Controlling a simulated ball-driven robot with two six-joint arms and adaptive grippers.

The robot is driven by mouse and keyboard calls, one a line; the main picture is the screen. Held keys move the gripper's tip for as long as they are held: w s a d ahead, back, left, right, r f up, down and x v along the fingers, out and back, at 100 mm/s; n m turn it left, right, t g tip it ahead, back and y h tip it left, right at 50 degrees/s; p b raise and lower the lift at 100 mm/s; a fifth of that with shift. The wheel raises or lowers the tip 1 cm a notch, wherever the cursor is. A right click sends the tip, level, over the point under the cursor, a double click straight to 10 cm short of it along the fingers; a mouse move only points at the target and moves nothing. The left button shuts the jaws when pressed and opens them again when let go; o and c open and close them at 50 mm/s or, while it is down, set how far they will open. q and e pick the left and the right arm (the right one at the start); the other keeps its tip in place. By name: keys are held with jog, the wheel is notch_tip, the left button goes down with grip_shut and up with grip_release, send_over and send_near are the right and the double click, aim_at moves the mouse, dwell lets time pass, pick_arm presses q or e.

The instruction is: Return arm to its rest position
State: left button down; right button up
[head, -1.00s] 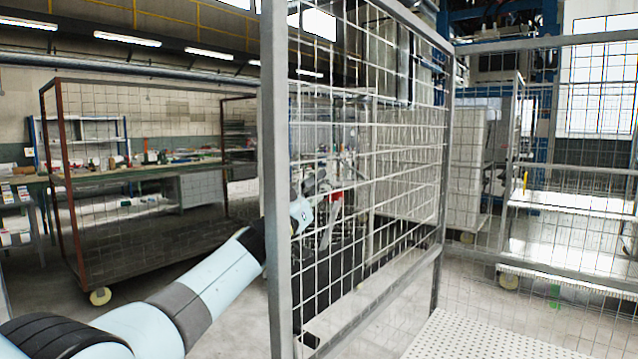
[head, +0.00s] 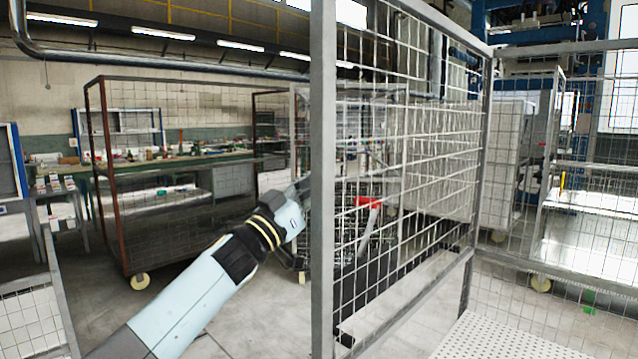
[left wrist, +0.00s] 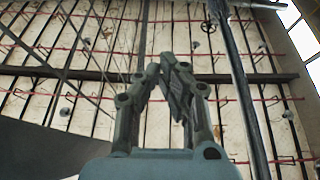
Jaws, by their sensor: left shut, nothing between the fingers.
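My left arm (head: 215,285) comes in from the lower left in the head view, its wrist close to the near grey post of the mesh cage. The left gripper is largely hidden there behind the post and mesh. In the left wrist view, my left gripper (left wrist: 172,66) points up toward the ceiling, its fingertips together with nothing between them. My right gripper is not in view.
A grey mesh cage (head: 322,200) stands right beside the left arm. A brown-framed mesh trolley (head: 104,170) stands farther back on the left. A perforated white surface (head: 500,338) is at the lower right. Bare floor (head: 255,325) shows between arm and cage.

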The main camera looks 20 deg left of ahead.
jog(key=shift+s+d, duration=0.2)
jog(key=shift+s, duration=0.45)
